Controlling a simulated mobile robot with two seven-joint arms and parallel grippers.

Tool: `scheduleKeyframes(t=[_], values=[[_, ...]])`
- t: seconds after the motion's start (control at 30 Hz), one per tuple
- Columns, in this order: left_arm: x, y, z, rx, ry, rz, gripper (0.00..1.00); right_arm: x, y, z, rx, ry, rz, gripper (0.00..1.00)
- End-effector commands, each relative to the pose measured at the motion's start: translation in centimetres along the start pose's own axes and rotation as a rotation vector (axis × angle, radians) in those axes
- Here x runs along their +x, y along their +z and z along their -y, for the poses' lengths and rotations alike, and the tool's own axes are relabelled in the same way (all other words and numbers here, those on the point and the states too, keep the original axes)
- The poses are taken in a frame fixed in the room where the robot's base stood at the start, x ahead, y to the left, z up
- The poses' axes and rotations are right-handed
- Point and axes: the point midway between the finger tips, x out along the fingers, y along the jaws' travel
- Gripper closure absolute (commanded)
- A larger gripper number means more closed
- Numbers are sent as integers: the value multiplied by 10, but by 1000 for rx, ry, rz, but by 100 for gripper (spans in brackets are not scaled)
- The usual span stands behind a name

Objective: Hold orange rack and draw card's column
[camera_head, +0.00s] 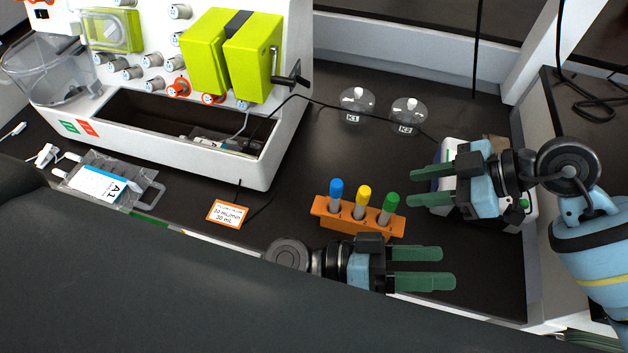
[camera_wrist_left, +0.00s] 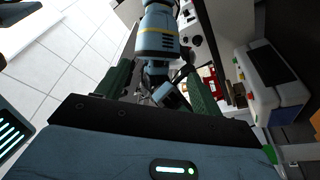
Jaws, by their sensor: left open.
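The orange rack (camera_head: 352,222) stands on the dark bench in the head view. It holds three upright tubes: blue cap (camera_head: 336,187), yellow cap (camera_head: 363,194) and green cap (camera_head: 390,202). A small orange-edged card (camera_head: 228,213) lies to the left of the rack, reading about 20 mL/min and 30 mL. My left gripper (camera_head: 424,268) is open and empty, in front of the rack, its fingers pointing right. Its spread fingers also show in the left wrist view (camera_wrist_left: 158,88). My right gripper (camera_head: 432,185) is open and empty to the right of the rack, its fingers pointing left toward the green-capped tube.
A white machine (camera_head: 190,155) with lime-green blocks stands at the back left. A clear bag labelled A1 (camera_head: 105,185) lies before it. Two clear domes, K1 (camera_head: 357,105) and K2 (camera_head: 407,117), stand behind the rack. A white device is partly hidden behind my right gripper.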

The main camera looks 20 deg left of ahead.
Motion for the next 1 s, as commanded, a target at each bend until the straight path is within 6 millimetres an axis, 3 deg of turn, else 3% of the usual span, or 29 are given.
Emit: scheduleKeyframes(t=[0.13,0.2,0.37,0.57,0.8,1.0], values=[[6,-32,-23,11,86,-80,33,0,0,0,0,0,0,64],[3,-48,-28,106,93,-95,33,0,0,0,0,0,0,64],[-9,-65,-19,401,28,-60,33,0,0,0,0,0,0,64],[-32,-94,0,889,-93,39,33,0,0,0,0,0,0,64],[-66,-145,17,1545,-246,212,33,0,0,0,0,0,0,64],[-92,-184,29,1947,-341,400,33,0,0,0,0,0,0,64]])
